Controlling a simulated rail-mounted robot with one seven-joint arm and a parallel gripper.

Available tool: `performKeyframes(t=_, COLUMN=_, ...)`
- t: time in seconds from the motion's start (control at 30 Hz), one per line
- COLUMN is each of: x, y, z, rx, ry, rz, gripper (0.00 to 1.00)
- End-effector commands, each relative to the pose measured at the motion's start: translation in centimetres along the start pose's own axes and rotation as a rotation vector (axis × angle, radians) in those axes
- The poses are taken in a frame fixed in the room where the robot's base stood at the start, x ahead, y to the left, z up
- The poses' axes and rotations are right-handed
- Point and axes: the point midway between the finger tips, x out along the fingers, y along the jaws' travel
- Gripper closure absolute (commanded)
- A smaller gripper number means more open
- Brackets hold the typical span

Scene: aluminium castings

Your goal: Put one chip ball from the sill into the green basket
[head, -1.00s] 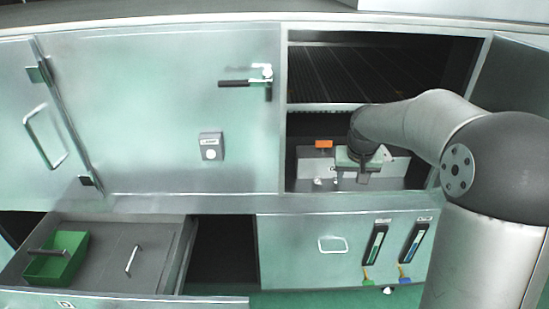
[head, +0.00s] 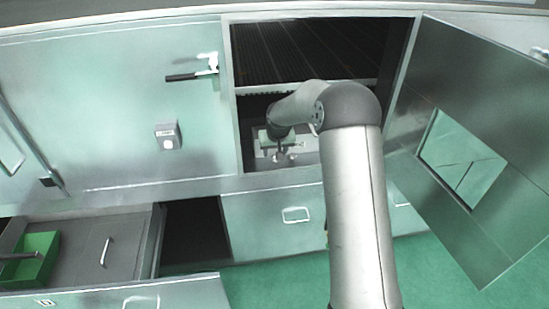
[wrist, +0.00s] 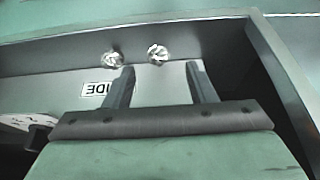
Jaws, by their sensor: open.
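Two crumpled silvery chip balls lie side by side on the sill (wrist: 50,62). In the wrist view, the left ball (wrist: 112,59) is just beyond the left fingertip, and the right ball (wrist: 157,53) is ahead of the gap between the fingers. My gripper (wrist: 160,68) is open and empty, its fingers pointing at the balls. I cannot tell whether a finger touches one. In the head view, my gripper (head: 280,149) is inside the lower part of the cabinet opening, close above the balls (head: 292,157). The green basket (head: 42,243) sits in the open drawer at the lower left.
A large door (head: 440,110) with a window stands open right of the opening. A slatted rack (head: 310,50) is above my gripper. The open drawer (head: 85,262) also holds a handle-like bar (head: 105,252). A white label (wrist: 100,89) with dark letters is near the left finger.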

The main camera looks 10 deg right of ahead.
Motion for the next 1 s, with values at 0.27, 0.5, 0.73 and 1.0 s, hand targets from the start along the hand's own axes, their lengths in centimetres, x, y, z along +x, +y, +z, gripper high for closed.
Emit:
performKeyframes(t=0.27, x=3.0, y=0.3, z=-0.7, rx=0.001, ry=-0.004, rz=-0.001, gripper=0.49)
performKeyframes(t=0.5, x=5.2, y=0.3, z=-0.7, rx=0.0, ry=0.0, rz=0.0, gripper=0.49)
performKeyframes(t=0.73, x=5.3, y=0.3, z=-0.6, rx=0.0, ry=0.0, rz=0.001, gripper=0.58)
performKeyframes(t=1.0, x=5.3, y=0.3, z=-0.6, rx=0.0, ry=0.0, rz=0.001, gripper=0.97)
